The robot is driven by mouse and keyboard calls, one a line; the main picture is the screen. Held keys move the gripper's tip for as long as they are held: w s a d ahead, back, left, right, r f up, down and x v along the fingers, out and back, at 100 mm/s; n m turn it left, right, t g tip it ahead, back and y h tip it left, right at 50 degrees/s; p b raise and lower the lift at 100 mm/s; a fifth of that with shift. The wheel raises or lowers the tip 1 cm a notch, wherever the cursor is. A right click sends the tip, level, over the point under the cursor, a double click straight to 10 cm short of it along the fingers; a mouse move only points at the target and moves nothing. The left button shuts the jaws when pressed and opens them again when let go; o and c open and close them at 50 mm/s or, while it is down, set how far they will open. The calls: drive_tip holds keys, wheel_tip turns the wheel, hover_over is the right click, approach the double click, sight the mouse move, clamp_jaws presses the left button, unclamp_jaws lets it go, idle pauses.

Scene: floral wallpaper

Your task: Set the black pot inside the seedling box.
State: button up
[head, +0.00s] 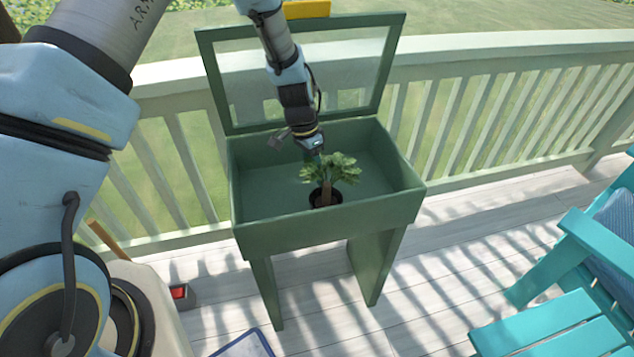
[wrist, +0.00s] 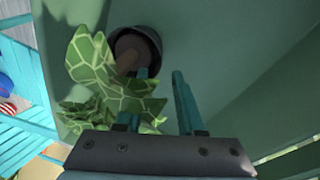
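The black pot (head: 338,197) holds a leafy green plant (head: 340,168) and appears inside the green seedling box (head: 318,222), close to its front wall. It looks upright; its base is hidden. My gripper (head: 319,153) is over the box, just above and behind the plant. In the wrist view, the two teal fingers of my gripper (wrist: 160,76) are apart, with a gap between them. The pot (wrist: 150,36) is beyond the left finger, and leaves (wrist: 95,65) partly overlap that finger. Nothing is clearly clamped between the fingers.
The box's glazed lid (head: 355,75) stands open behind my gripper. A pale railing (head: 500,85) runs behind the box. A turquoise chair (head: 560,325) is at the lower right. A blue-edged object (head: 245,345) lies on the deck in front. The box's right side is empty.

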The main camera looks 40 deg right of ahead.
wheel_tip(320, 180, up, 8)
drive_tip(key=w+b, duration=0.1)
drive_tip(key=shift+w+a+r, duration=0.2)
drive_tip(key=shift+a+r, duration=0.05)
drive_tip(key=shift+a, duration=0.2)
drive_tip(key=w+a+r+n+t, duration=0.1)
drive_tip(key=w+a+r+n, duration=0.2)
drive_tip(key=a, duration=0.4)
drive_tip(key=w+a+r+n, duration=0.3)
drive_tip(key=a, duration=0.4)
drive_tip(key=w+a+r+n+t, duration=0.1)
drive_tip(key=w+a+r+n, duration=0.15)
drive_tip(key=a, duration=0.55)
drive_tip(key=s+a+r+n, duration=0.1)
drive_tip(key=s+a+n, duration=0.1)
drive_tip(key=a, duration=0.4)
drive_tip(key=s+a+r+n+t, duration=0.1)
drive_tip(key=s+a+r+n, duration=0.1)
drive_tip(key=a+n, duration=0.2)
drive_tip(key=s+a+r+n, duration=0.1)
drive_tip(key=a+n, duration=0.2)
drive_tip(key=a, duration=0.6)
drive_tip(key=shift+s+r+t+y, duration=0.2)
drive_tip(key=shift+s+t+y, duration=0.1)
drive_tip(key=shift+s+y, duration=0.1)
